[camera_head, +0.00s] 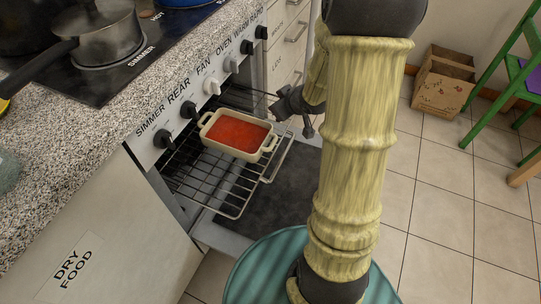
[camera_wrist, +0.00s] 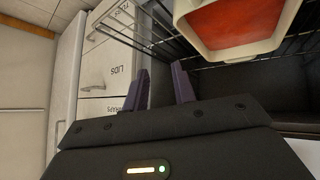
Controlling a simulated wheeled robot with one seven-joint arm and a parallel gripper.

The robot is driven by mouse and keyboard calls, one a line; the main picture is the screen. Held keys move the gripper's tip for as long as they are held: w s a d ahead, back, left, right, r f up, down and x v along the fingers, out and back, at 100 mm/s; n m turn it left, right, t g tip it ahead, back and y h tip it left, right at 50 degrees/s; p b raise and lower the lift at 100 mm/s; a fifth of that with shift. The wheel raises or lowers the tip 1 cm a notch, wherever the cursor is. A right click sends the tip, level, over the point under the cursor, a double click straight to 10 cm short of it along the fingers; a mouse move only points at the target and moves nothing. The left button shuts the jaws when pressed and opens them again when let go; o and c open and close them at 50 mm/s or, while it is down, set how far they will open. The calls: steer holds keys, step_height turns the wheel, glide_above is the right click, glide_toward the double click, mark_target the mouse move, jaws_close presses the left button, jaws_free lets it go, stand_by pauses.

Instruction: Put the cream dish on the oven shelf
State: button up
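The cream dish (camera_head: 237,151), filled with something red, sits on the pulled-out wire oven shelf (camera_head: 229,210). In the wrist view the dish (camera_wrist: 192,35) shows at the top right, beyond my fingers, with the shelf wires (camera_wrist: 150,32) to its left. My gripper (camera_head: 291,116) is just right of the dish, near the shelf's right side. In the wrist view my gripper's two fingers (camera_wrist: 160,75) stand apart with nothing between them, clear of the dish. The dish looks level; my arm hides part of the area to its right.
The oven door (camera_head: 262,190) is folded down below the shelf. The hob with a grey pan (camera_head: 98,38) and the speckled worktop (camera_head: 60,150) are at left. Drawers (camera_head: 288,40) stand behind my arm. A cardboard box (camera_head: 443,82) and green chair (camera_head: 500,70) are at right.

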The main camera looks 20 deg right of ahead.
steer(key=s+a+m+g, duration=0.2)
steer(key=s+a, duration=0.3)
steer(key=s, duration=0.3)
steer(key=s+a+r+m+g+h, duration=0.1)
steer(key=s+a+g, duration=0.3)
steer(key=s, duration=0.5)
steer(key=shift+s+a+r+m, duration=0.2)
steer(key=shift+a+r+m, duration=0.15)
steer(key=shift+m, duration=0.35)
